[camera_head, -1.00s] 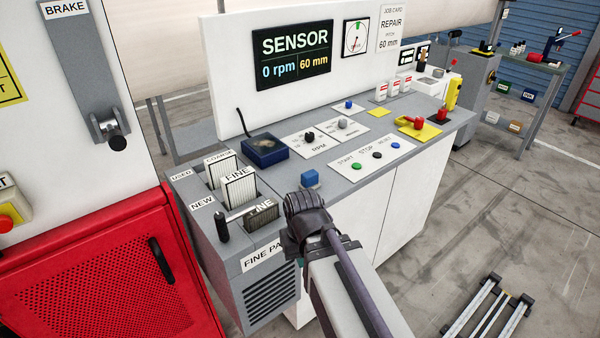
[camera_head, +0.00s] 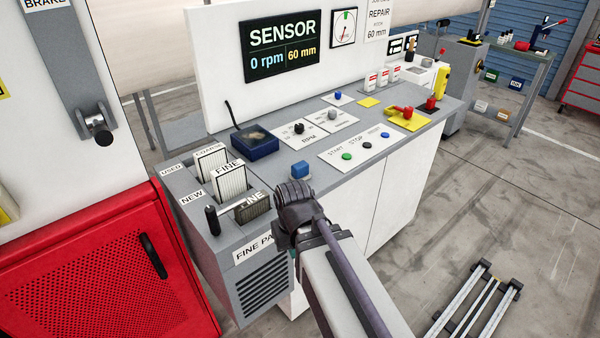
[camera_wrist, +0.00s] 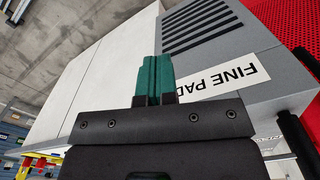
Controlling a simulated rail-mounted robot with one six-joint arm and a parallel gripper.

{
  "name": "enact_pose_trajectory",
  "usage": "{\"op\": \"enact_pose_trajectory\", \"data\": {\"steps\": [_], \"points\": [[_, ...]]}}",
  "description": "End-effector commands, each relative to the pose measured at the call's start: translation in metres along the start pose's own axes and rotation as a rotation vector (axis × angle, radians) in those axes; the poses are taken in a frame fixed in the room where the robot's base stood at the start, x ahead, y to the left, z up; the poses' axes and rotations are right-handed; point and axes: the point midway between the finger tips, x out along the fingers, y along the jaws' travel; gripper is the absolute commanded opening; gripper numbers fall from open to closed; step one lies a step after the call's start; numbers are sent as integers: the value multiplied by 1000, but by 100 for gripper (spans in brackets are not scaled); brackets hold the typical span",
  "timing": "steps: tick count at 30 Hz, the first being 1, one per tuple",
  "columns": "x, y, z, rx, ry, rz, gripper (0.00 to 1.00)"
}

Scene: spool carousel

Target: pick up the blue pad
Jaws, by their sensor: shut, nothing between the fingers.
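A small blue block (camera_head: 300,170) sits on the grey bench top near its front edge. A dark blue box with a worn tan-grey top (camera_head: 254,142) stands farther back on the bench, to the left. I cannot tell for sure which of these is the blue pad. My gripper shows in the wrist view (camera_wrist: 153,75) with its teal fingers together and nothing between them. It is in front of the bench's white front and the FINE PAD label (camera_wrist: 222,75). In the head view my dark wrist is just in front of the small blue block; the fingertips are hidden there.
Upright pads labelled COARSE and FINE (camera_head: 230,178) stand in slots at the bench's left end, near a black handle (camera_head: 212,220). A button panel (camera_head: 352,148) lies right of the blue block. A red cabinet (camera_head: 100,270) stands at left.

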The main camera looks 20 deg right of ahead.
Motion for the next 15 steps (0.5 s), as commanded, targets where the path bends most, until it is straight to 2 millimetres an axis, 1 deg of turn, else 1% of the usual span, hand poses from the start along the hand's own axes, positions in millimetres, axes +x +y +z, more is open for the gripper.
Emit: {"op": "enact_pose_trajectory", "data": {"steps": [1,2,15], "points": [[0,0,0,0,0,0,1],[0,0,0,0,0,0,4],[0,0,0,0,0,0,46]]}}
